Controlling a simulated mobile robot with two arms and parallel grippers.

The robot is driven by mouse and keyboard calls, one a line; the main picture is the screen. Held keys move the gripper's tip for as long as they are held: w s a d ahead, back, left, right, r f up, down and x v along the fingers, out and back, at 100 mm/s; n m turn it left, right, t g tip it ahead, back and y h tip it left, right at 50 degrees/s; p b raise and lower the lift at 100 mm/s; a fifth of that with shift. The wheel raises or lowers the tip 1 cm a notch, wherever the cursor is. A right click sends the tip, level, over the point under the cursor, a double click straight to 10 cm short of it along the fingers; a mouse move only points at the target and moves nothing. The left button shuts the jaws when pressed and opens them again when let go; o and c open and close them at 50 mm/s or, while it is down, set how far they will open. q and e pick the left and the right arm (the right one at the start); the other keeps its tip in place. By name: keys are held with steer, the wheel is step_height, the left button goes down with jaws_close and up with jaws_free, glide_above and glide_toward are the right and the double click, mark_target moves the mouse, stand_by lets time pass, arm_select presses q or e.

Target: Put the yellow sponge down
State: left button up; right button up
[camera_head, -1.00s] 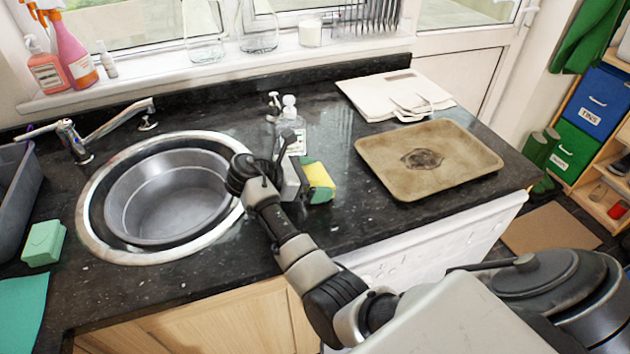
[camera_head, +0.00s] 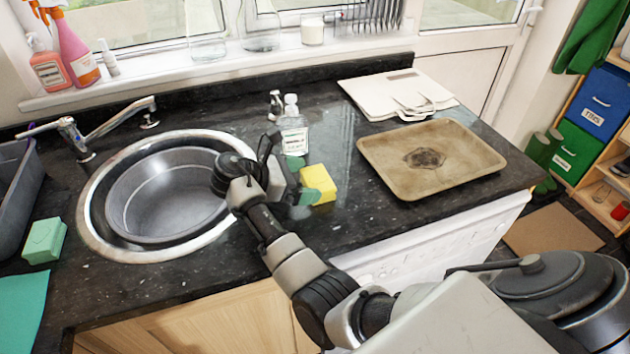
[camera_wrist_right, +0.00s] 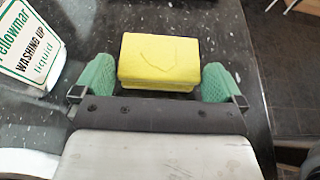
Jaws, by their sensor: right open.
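The yellow sponge (camera_head: 319,182) lies on the black speckled worktop, right of the sink and in front of the clear bottle. My right gripper (camera_head: 307,180) is open beside it, its green fingertips apart. In the right wrist view the yellow sponge (camera_wrist_right: 159,61) lies between and just ahead of the two green fingers of my right gripper (camera_wrist_right: 158,82), with a gap on each side. My left gripper is in neither view.
A washing-up liquid bottle (camera_head: 292,127) stands just behind the sponge; its label (camera_wrist_right: 30,45) shows close on the left in the wrist view. A worn baking tray (camera_head: 465,165) lies to the right. The metal sink (camera_head: 90,212) is to the left. The worktop's front edge is close.

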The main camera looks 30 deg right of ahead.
mark_target(310, 180)
steer(key=shift+v, duration=2)
